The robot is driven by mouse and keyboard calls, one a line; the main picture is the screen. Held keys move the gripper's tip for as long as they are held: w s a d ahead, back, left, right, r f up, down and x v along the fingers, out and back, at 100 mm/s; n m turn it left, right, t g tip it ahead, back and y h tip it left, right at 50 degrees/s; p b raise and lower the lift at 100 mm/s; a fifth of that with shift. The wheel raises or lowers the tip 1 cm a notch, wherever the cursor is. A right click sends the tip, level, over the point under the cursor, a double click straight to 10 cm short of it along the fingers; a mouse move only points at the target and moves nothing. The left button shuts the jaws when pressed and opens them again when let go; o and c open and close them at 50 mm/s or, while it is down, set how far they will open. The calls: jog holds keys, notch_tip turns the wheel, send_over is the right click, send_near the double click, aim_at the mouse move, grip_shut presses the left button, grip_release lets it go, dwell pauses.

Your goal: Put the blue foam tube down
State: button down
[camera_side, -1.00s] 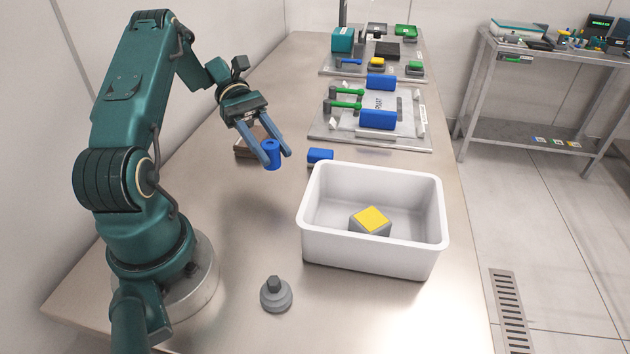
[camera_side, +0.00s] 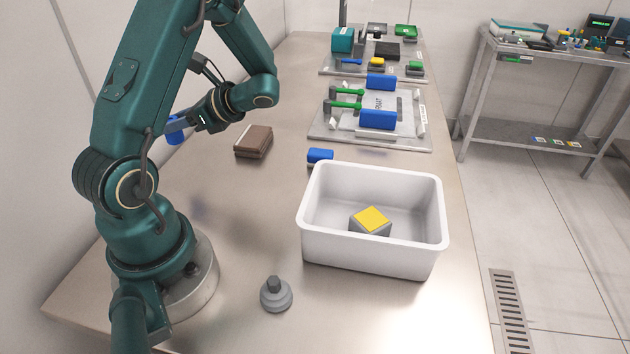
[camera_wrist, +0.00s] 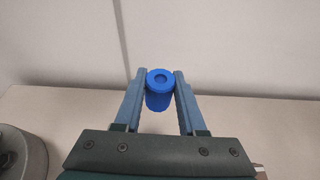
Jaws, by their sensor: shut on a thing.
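The blue foam tube (camera_wrist: 159,97) is upright between the two fingers of my gripper (camera_wrist: 160,88) in the wrist view, its hollow top end facing the camera. My gripper is shut on it. In the side view the tube (camera_side: 175,131) shows at the far left, beside the wall, held by my gripper (camera_side: 174,124) above the table surface (camera_side: 225,230). Part of the gripper is hidden behind my arm in the side view.
A brown block (camera_side: 254,142) lies on the table to the right of my gripper. A white bin (camera_side: 372,250) holds a grey block with a yellow top (camera_side: 371,219). The wall (camera_wrist: 210,45) is close.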

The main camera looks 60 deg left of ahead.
jog(key=w+m+t+y, duration=0.2)
jog(key=w+m+t, duration=0.1)
jog(key=w, duration=0.1)
jog(key=shift+w+f, duration=0.1)
jog(key=shift+f, duration=4.05)
jog(key=shift+c, duration=2.4)
grip_release()
jog(key=shift+f, duration=0.1)
